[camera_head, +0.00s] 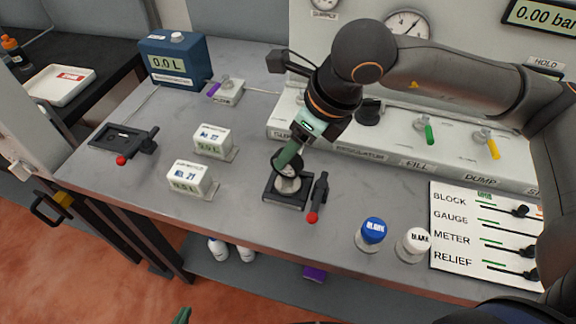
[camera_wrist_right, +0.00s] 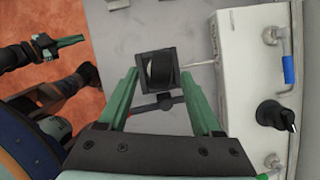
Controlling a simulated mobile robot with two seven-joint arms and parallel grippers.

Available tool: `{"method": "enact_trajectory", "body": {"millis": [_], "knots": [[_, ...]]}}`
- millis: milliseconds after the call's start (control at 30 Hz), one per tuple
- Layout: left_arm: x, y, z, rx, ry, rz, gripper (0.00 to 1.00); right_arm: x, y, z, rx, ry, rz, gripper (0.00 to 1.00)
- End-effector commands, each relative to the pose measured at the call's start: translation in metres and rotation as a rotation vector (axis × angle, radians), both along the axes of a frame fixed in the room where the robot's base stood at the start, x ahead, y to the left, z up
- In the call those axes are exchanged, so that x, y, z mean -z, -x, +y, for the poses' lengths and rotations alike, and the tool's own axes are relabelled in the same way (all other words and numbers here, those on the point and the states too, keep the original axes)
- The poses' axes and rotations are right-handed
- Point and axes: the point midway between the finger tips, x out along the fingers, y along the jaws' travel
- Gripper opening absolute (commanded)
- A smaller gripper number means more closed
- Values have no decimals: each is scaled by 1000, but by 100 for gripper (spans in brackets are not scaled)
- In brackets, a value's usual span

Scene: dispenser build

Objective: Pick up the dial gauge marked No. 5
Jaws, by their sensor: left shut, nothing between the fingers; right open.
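A round dial gauge (camera_head: 287,184) with a dark rim sits upright in a square black holder (camera_head: 272,198) on the grey bench. I cannot read a number on it. My right gripper (camera_head: 289,154) comes down over it from above. In the right wrist view, the open green fingers of the right gripper (camera_wrist_right: 160,82) are on either side of the dark gauge (camera_wrist_right: 158,68), with nothing gripped. My left gripper (camera_head: 182,315) shows only its green tip at the bottom edge of the head view. In the right wrist view the left gripper (camera_wrist_right: 75,41) is shut and empty, off the bench.
A black lever with a red knob (camera_head: 313,217) stands beside the holder. White meter boxes (camera_head: 212,140) (camera_head: 189,179) stand to the left. Blue (camera_head: 373,230) and white (camera_head: 416,242) caps and a labelled board (camera_head: 470,208) lie right. The valve panel (camera_head: 400,170) bounds the back.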

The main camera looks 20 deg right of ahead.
Motion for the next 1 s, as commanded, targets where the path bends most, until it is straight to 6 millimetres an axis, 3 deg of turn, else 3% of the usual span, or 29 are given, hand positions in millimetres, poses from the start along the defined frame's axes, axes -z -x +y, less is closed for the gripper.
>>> {"method": "enact_trajectory", "body": {"millis": [300,567,1000], "knots": [[-8,0,0,0,0,1,0,38,-14,5,-1,1,2,66],[-8,1,0,0,0,1,0,40,-14,5,0,0,1,65],[-8,1,0,0,0,1,0,39,-14,5,0,1,1,16]]}}
